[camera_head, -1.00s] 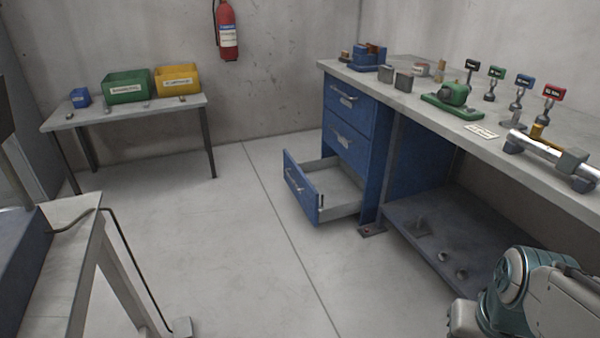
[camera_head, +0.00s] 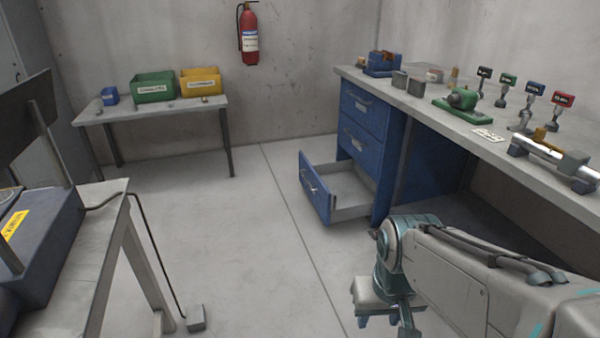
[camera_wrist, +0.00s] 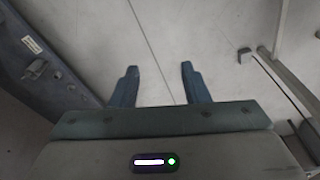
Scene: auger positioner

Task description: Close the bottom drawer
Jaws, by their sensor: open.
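The bottom drawer (camera_head: 315,190) of the blue cabinet (camera_head: 362,125) stands pulled out toward the left, and its inside looks empty. The two drawers above it are shut. My gripper (camera_head: 385,325) is low at the front right in the head view, nearer to the camera than the drawer and apart from it. In the wrist view my gripper (camera_wrist: 158,72) points at bare floor, with its two fingers spread and nothing between them.
The workbench (camera_head: 420,105) carries a green device (camera_head: 461,100), several small signs and a metal cylinder (camera_head: 550,155). A side table (camera_head: 150,112) holds green and yellow bins. Another table (camera_head: 95,240) stands at the left front.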

